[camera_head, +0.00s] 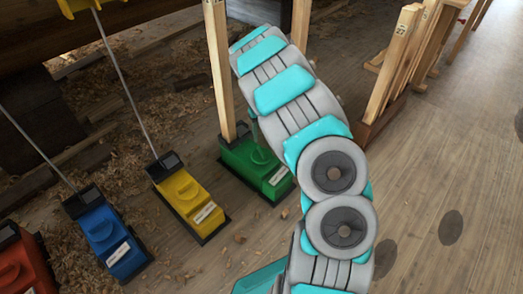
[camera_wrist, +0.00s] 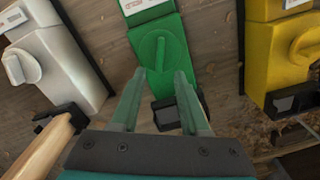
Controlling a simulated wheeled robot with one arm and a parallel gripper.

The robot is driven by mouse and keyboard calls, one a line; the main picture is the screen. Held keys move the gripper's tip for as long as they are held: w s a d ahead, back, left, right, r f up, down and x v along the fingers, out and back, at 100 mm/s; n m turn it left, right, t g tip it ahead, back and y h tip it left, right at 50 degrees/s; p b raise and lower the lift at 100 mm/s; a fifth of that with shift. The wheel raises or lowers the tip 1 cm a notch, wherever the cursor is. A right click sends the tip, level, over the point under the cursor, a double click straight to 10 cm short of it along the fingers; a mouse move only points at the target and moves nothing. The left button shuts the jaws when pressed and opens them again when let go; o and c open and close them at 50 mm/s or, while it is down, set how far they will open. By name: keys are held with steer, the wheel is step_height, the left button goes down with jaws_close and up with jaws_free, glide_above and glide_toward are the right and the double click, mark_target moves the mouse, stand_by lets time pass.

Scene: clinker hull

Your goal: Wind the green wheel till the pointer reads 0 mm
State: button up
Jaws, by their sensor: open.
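The green wheel (camera_wrist: 160,58) is a round knob with a raised bar across it, on top of the green box (camera_wrist: 178,28). It shows partly in the head view (camera_head: 262,156), beside my arm. In the wrist view my gripper (camera_wrist: 160,76) is open, its two green-tinted fingers spread to either side of the wheel's near edge. The fingers are empty; I cannot tell whether they touch the wheel. A white label plate (camera_wrist: 145,6) sits at the far end of the green box; the pointer reading is too small to read. My fingers are hidden in the head view.
A yellow box (camera_wrist: 282,45) and a white box (camera_wrist: 55,55) flank the green one. Blue (camera_head: 112,240) and red (camera_head: 22,268) boxes lie further left. A wooden post (camera_head: 220,75) rises by the green box. Plank floor at right (camera_head: 440,180) is clear.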

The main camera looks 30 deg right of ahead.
mark_target(262, 150)
step_height(262, 150, down, 8)
steer(key=shift+r+b, duration=0.2)
steer(key=shift+b, duration=0.2)
steer(key=shift+c, duration=0.2)
jaws_close()
